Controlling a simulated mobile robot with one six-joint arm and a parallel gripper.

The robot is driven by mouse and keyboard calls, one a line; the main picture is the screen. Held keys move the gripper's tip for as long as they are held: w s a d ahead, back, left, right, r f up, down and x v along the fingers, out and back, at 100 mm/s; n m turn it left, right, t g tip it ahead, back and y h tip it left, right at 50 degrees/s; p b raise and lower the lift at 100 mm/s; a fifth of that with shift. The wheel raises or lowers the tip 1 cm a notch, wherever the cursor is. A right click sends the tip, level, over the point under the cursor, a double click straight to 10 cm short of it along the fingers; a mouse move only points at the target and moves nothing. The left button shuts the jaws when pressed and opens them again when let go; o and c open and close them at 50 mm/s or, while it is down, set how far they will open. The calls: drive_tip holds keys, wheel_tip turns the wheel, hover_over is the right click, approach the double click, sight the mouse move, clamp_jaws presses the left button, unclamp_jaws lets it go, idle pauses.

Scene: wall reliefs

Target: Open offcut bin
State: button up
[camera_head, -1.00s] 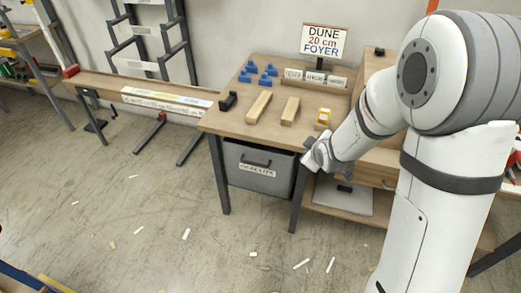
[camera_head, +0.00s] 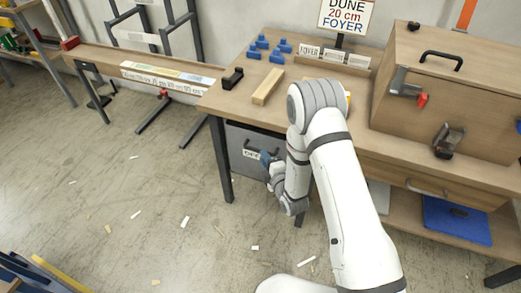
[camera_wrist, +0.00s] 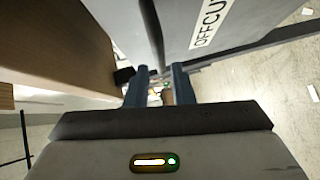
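The offcut bin (camera_head: 240,140) is a grey box with a white label, under the workbench at its left end. It appears shut, its front under the bench top. My gripper (camera_head: 266,160) is low in front of the bin, covering the right part of its label; the bin's handle is not clearly visible there. In the wrist view the bin's grey front (camera_wrist: 230,15) fills the upper right, with its label turned sideways. The two blue fingers of my gripper (camera_wrist: 160,85) stand apart near a dark edge of the bin. I see no clear grip on anything.
The workbench top (camera_head: 225,100) holds a wooden block (camera_head: 268,86), blue pieces (camera_head: 277,56) and a black item (camera_head: 232,78). A wooden cabinet (camera_head: 450,95) stands at right. Bench legs flank the bin. The floor in front is open, with scattered offcuts.

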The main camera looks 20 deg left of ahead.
drive_tip(key=x, duration=0.5)
drive_tip(key=shift+w+a, duration=0.15)
drive_tip(key=shift+w, duration=0.05)
drive_tip(key=shift+c, duration=0.5)
clamp_jaws()
